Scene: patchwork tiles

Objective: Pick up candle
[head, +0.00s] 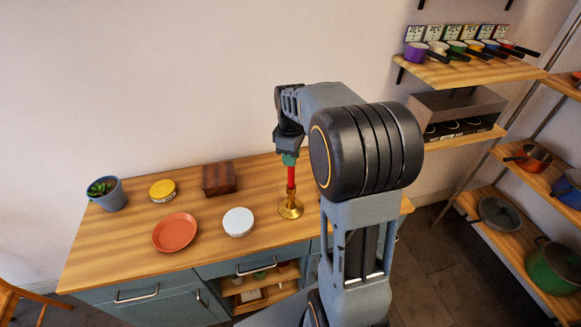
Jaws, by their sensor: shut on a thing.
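The red candle (291,177) stands upright in a brass holder (290,207) on the wooden counter top (262,185). My gripper (289,158) comes down from above and is shut on the candle's upper end. The gripper's fingers hide the candle's top. The holder's base appears to rest on the counter. My arm covers the part of the counter to the right of the candle.
A white round lid (238,221), a terracotta plate (175,232), a dark wooden box (219,179), a yellow tin (163,190) and a potted plant (105,193) stand left of the candle. Shelves (470,70) with pans are at the right.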

